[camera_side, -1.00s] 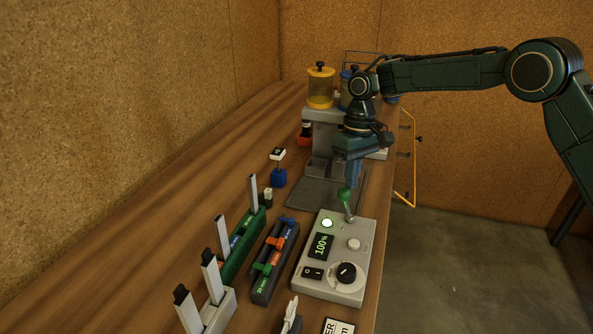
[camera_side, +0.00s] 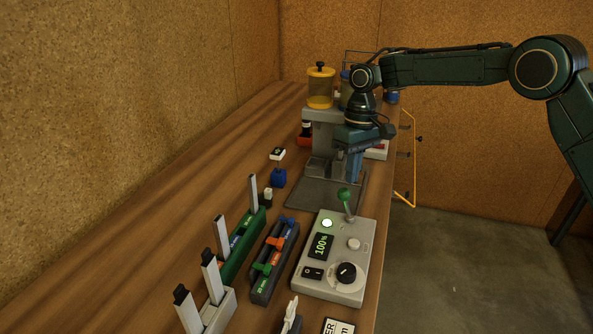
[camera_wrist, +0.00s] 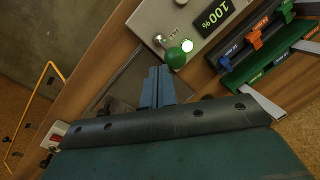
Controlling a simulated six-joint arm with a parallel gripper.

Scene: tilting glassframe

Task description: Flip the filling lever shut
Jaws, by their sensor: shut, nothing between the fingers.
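The filling lever has a green ball knob (camera_side: 344,194) on a thin metal stem, at the far end of the grey control box (camera_side: 335,254). The lever stands tilted, its knob leaning away from the box face toward the far side. My gripper (camera_side: 353,180) is just beyond the knob, fingers pointing down, shut and empty. In the wrist view the knob (camera_wrist: 175,58) is close to the tips of my shut fingers (camera_wrist: 160,70), with a small gap visible. Part of the stem is hidden behind the knob there.
The box has a lit green lamp (camera_side: 327,223), a 100% display (camera_side: 321,247) and a black dial (camera_side: 346,272). A grey machine with a yellow container (camera_side: 320,88) stands behind my gripper. Holders with coloured clips (camera_side: 273,262) stand left of the box. An orange frame (camera_side: 413,160) is at the right.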

